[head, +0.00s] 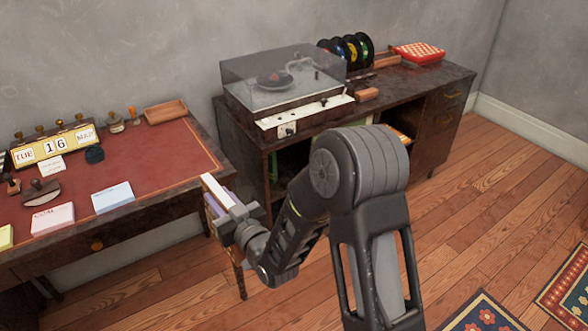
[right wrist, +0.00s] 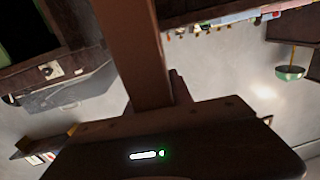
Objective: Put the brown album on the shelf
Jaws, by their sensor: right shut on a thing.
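My right gripper (head: 222,205) is between the desk and the record player cabinet in the head view, shut on a thin flat thing. In the right wrist view this is the brown album (right wrist: 135,55), seen nearly edge-on and reaching away from the gripper. In the head view it is mostly hidden by the gripper. The shelf is likely the open space in the dark wooden cabinet (head: 240,127), under the record player; some upright green and orange things show in it. My right arm hides much of that opening. My left gripper is not in view.
A red-topped desk (head: 190,150) stands left with a date block (head: 55,147), stamps and a wooden tray (head: 165,111). On the cabinet are a record player (head: 283,85), coloured discs (head: 350,50) and a red-white box (head: 418,52). The floor at right is clear except for rugs (head: 480,315).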

